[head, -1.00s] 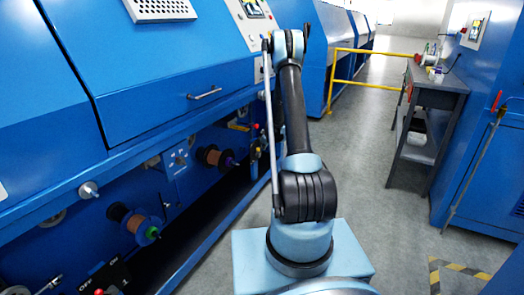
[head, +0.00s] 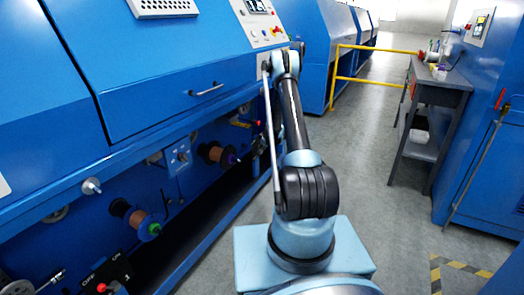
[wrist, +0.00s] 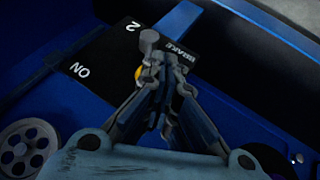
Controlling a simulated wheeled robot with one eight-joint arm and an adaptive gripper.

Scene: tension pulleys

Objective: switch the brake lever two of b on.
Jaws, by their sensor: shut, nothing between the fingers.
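In the wrist view, a black brake plate (wrist: 97,62) carries the white marks "2", "ON" and "BRAKE". A lever with a grey round knob (wrist: 150,40) stands over the plate, just beyond my gripper's tips. My gripper (wrist: 158,65) is shut and empty, its tips at or very close to the lever; I cannot tell whether they touch. The fingers hide the lower lever and part of the plate. A small yellow part (wrist: 138,73) shows beside the left finger. In the head view my gripper is hidden behind my arm.
The blue machine (head: 150,70) runs along the left, with spools (head: 135,218) in its lower recess. Another black plate (head: 108,275) marked "OFF", "ON" and "1" has a red knob. A spoked wheel (wrist: 28,148) is at the wrist view's left. Open floor (head: 385,225) lies right.

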